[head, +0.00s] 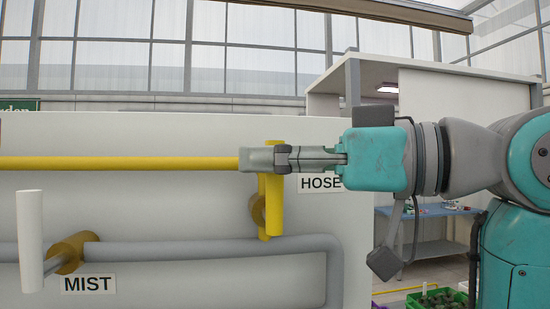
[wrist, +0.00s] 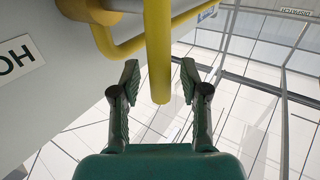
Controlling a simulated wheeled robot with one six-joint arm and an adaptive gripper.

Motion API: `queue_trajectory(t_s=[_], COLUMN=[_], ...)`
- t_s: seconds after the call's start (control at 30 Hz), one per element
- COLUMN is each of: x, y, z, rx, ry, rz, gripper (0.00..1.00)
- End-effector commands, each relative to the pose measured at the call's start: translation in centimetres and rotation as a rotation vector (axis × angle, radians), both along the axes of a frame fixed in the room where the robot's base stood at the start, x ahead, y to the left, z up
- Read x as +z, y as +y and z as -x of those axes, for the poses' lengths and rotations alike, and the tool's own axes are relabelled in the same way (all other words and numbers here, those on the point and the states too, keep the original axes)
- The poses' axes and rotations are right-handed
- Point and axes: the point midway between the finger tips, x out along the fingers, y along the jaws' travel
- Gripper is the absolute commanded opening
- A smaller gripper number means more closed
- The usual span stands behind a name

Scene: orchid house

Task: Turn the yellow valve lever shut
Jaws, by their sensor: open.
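The yellow valve lever (head: 275,208) hangs upright in front of the white panel, by the HOSE label (head: 321,183). Its valve body (head: 257,210) shows partly behind it. My gripper (head: 262,158) reaches in from the right and covers the upper part of the lever in the head view. In the wrist view the lever (wrist: 158,45) runs down between the two fingers of my open gripper (wrist: 159,80), with a gap visible on both sides. The lever's rounded end shows just past the fingertips.
A yellow pipe (head: 120,163) runs left along the panel. Below it are a grey pipe (head: 200,251) and a white lever (head: 31,240) by the MIST label (head: 88,284). A blue bench (head: 432,212) and a green crate (head: 435,299) stand beyond the panel at right.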

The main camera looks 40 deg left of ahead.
Motion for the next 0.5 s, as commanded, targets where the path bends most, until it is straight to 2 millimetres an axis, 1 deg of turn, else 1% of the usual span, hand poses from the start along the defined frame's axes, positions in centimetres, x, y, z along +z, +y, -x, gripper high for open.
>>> queue_trajectory(t_s=[0.13, 0.17, 0.2, 0.27, 0.3, 0.33, 0.5], x=[0.00, 0.00, 0.00, 0.00, 0.00, 0.00, 0.00], y=[-0.01, -0.01, -0.02, -0.02, -0.02, -0.02, -0.02], z=[0.00, 0.00, -0.01, -0.01, 0.00, -0.01, -0.01], rx=[0.000, 0.000, 0.000, 0.000, 0.000, 0.000, 0.000], ry=[0.000, 0.000, 0.000, 0.000, 0.000, 0.000, 0.000], rz=[0.000, 0.000, 0.000, 0.000, 0.000, 0.000, 0.000], gripper=[0.45, 0.37, 0.27, 0.12, 0.02, 0.00, 0.00])
